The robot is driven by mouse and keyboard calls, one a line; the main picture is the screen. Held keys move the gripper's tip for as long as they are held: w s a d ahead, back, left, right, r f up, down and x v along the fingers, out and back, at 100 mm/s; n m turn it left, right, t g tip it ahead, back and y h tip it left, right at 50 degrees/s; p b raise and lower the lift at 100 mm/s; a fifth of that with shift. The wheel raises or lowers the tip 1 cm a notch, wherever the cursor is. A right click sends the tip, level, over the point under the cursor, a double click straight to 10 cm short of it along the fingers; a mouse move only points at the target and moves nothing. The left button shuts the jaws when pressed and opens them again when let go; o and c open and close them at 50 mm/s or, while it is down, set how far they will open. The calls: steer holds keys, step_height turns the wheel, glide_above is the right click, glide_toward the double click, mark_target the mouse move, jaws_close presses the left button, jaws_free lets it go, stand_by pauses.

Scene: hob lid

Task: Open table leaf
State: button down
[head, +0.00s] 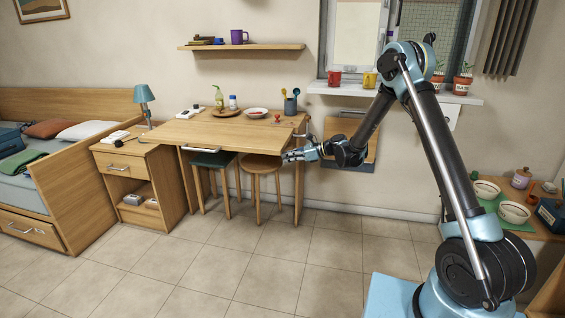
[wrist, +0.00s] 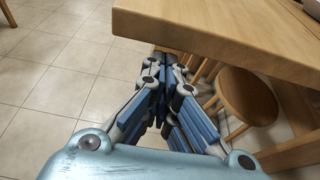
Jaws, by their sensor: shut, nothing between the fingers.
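A wooden table (head: 225,132) stands against the wall in the head view, its top flat and level. A pale strip, perhaps a handle, shows at its front edge. The table corner (wrist: 200,30) also shows close up in the wrist view. My gripper (head: 286,157) is shut and empty beside the table's front right corner, around the height of its edge. In the wrist view its closed fingers (wrist: 158,65) lie beside the table edge; I cannot tell whether they touch it. I cannot tell which part of the table is the leaf.
A green-topped stool (head: 212,160) and a wooden stool (head: 260,165) stand under the table. A bottle, plate (head: 255,113) and utensil cup (head: 290,105) stand on top. A wooden panel (head: 342,128) is on the wall to the right. The tiled floor in front is clear.

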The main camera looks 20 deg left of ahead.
stand_by(0.4)
steer(key=d+r+n+t+h, duration=0.15)
steer(key=d+r, duration=0.45)
steer(key=d, duration=0.6)
steer(key=d+r+n+t+h, duration=0.1)
steer(key=d+r+n+h, duration=0.15)
steer(key=d+r, duration=0.65)
steer(key=s+d+n+t+h, duration=0.15)
steer(key=s+d, duration=0.25)
steer(key=d, duration=0.4)
steer(key=s+d+n+h, duration=0.15)
steer(key=s+d, duration=0.25)
steer(key=d, duration=0.5)
steer(key=s+d+f+n+h, duration=0.2)
steer(key=s+d+n, duration=0.1)
steer(key=s+d, duration=0.5)
steer(key=s+d+f+n+h, duration=0.2)
steer(key=s+d+f+n, duration=0.1)
steer(key=s+d, duration=0.6)
steer(key=s+d+f+n+h, duration=0.3)
steer(key=s+d, duration=0.6)
steer(key=d, duration=0.1)
steer(key=shift+d+f+t, duration=0.25)
steer(key=shift+t, duration=0.05)
